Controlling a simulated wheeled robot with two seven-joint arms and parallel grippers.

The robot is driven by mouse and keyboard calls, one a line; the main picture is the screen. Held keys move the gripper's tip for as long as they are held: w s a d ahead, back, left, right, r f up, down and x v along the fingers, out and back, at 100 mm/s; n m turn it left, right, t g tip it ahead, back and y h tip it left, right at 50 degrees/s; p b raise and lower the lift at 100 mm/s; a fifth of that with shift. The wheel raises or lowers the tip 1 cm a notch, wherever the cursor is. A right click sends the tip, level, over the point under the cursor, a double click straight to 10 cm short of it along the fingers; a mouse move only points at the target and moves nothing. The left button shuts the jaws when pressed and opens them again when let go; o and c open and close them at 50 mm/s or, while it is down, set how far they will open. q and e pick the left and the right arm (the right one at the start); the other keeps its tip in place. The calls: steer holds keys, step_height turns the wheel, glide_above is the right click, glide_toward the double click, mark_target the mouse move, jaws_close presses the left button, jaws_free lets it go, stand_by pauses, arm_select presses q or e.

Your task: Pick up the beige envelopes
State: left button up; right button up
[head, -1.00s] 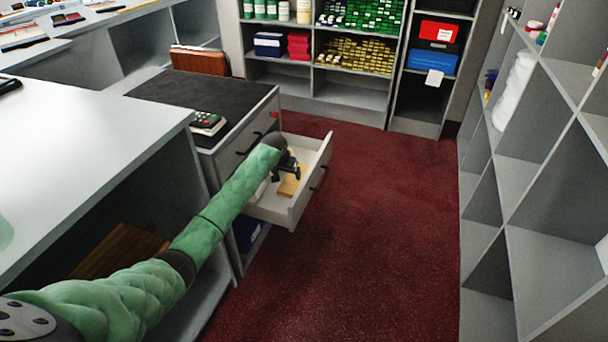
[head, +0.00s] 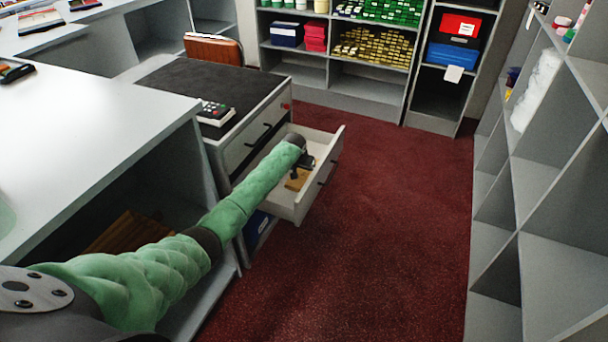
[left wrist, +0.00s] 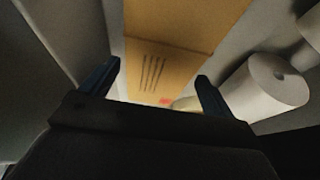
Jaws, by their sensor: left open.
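The beige envelopes (head: 297,180) lie in the open white drawer (head: 288,206); I cannot tell how many there are. In the left wrist view the top envelope (left wrist: 165,60) shows dark written lines and a small red mark. My left gripper (head: 306,162) is inside the drawer above the envelopes. Its two fingers (left wrist: 156,80) are open, one on each side of the envelope in that view, with nothing held. My right gripper is not in view.
A white roll (left wrist: 268,88) lies beside the envelope, close to the right finger. The drawer walls are near the gripper. The red carpet (head: 380,220) to the right is clear.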

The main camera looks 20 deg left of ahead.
arm_select(q)
steer(key=shift+w+f, duration=0.15)
steer(key=shift+f, duration=0.2)
steer(key=c, duration=0.8)
steer(key=shift+r, duration=0.15)
